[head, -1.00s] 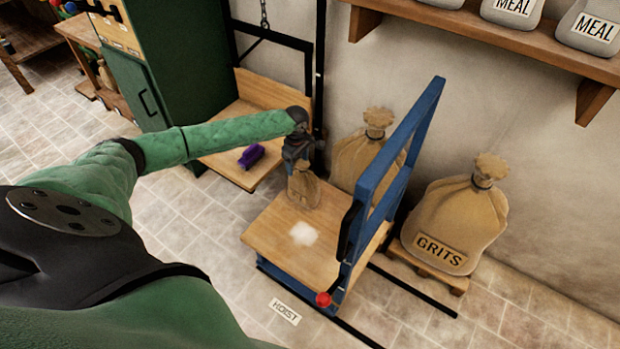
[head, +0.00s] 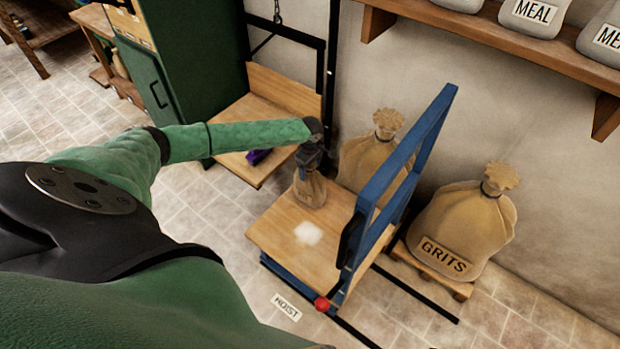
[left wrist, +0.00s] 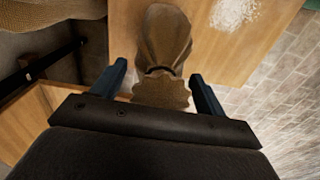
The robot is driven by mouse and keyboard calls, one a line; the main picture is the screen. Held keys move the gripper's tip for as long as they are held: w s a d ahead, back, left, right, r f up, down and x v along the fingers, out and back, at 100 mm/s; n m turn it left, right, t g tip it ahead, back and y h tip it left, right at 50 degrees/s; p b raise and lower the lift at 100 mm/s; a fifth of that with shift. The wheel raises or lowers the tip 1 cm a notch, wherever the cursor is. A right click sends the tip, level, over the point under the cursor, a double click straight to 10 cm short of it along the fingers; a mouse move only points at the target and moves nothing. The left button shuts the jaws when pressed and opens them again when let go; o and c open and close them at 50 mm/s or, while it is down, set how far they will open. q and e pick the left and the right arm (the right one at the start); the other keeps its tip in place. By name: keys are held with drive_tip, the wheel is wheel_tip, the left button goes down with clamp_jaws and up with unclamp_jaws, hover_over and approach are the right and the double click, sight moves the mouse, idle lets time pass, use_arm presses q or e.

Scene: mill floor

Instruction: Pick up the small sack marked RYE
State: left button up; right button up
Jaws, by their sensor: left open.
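A small brown sack (head: 309,190) stands upright near the back left corner of the blue-framed cart's wooden deck (head: 283,250). Its label is too small to read. In the left wrist view the sack (left wrist: 165,40) has its tied neck and frilled top toward me. My left gripper (head: 308,165) is over the sack's top. In the left wrist view its two blue fingers (left wrist: 160,80) are open, one on each side of the frilled top, with a gap to each finger. My right gripper is not in view.
A white powder patch (head: 308,233) lies on the deck. The cart's blue frame (head: 400,150) rises at its right. A large GRITS sack (head: 462,230) and another large sack (head: 372,155) stand behind. The hoist platform (head: 240,165) holds a purple object (head: 259,156).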

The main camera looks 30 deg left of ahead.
use_arm(q)
drive_tip(key=shift+f, duration=0.75)
drive_tip(key=shift+c, duration=0.2)
clamp_jaws()
drive_tip(key=shift+r, duration=0.1)
